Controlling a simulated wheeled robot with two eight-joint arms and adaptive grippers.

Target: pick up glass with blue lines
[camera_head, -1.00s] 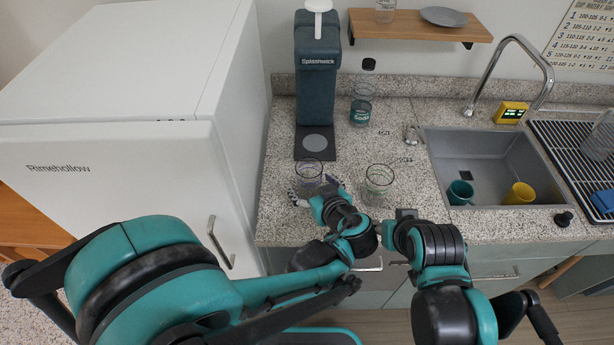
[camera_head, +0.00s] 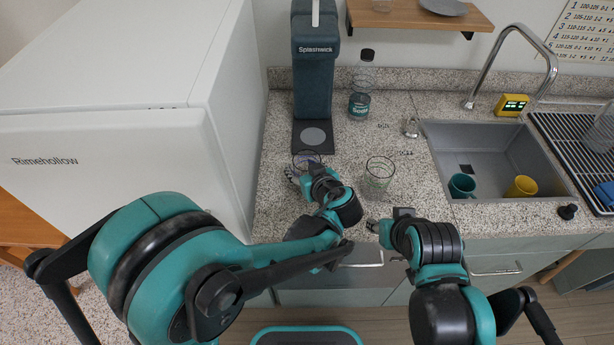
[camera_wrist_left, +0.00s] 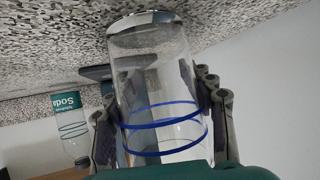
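The clear glass with blue lines (camera_wrist_left: 160,95) stands between the fingers of my left gripper (camera_wrist_left: 160,115) in the left wrist view. Blue rings circle it near my palm. The fingers lie close along both sides and appear shut on it. In the head view this glass (camera_head: 307,160) is by the dispenser's base, with my left gripper (camera_head: 304,176) at its near side. I cannot tell whether its base touches the counter. A similar glass with green lines (camera_head: 380,172) stands to its right. My right gripper (camera_head: 373,227) is near the counter's front edge, its fingers too small to read.
A dark Splashwick dispenser (camera_head: 313,75) stands behind the glass, and a soda bottle (camera_head: 360,98) to its right. The sink (camera_head: 500,150) holds a teal cup (camera_head: 461,186) and a yellow cup (camera_head: 520,187). A white fridge (camera_head: 120,120) borders the counter on the left.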

